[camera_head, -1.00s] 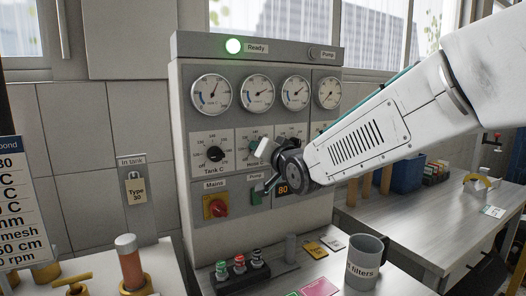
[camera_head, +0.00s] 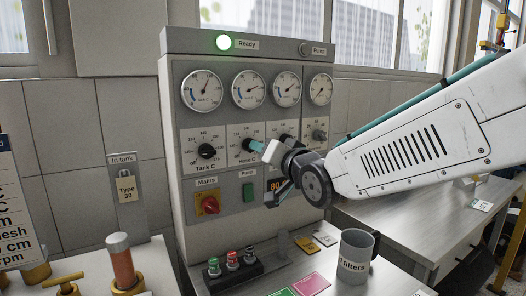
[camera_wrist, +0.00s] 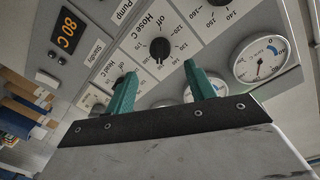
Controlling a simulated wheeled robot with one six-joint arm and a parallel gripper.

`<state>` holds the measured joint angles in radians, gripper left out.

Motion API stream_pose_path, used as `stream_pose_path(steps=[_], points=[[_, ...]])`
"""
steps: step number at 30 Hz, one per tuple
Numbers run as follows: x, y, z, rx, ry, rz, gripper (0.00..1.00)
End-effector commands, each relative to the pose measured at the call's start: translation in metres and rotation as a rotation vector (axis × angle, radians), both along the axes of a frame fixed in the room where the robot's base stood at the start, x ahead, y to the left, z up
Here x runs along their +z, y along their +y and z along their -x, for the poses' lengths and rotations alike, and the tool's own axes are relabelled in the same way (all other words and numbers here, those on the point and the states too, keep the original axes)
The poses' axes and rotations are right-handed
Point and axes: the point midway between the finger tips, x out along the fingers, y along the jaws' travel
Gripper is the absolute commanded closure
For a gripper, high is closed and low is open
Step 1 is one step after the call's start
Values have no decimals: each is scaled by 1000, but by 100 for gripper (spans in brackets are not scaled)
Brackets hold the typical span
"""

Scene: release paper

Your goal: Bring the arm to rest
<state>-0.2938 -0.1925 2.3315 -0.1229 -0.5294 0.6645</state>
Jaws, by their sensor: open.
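My arm reaches in from the right in the head view, and my gripper (camera_head: 264,172) is at the front of the grey control panel (camera_head: 180,140). Its two teal fingers are apart with nothing between them. In the wrist view the open gripper (camera_wrist: 160,73) faces the panel, with the black Hose C knob (camera_wrist: 160,48) seen beyond the gap. I cannot tell the exact distance to the panel. The gripper and wrist hide part of the panel's lower right, including part of the orange 80 display (camera_head: 274,185).
A green Ready lamp (camera_head: 223,42) is lit above several gauges. Below stand a button box (camera_head: 233,266), a grey filters mug (camera_head: 355,258) and a pink card (camera_head: 311,284). A second bench (camera_head: 405,222) lies under my arm.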

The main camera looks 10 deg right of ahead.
Motion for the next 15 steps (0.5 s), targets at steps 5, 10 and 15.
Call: stream_pose_path(steps=[5, 10, 15], points=[[0, -1, 2, 0, 0, 0, 45], [0, -1, 1, 1, -2, 9, 45], [-38, -6, 5, -8, 133, 146, 45]])
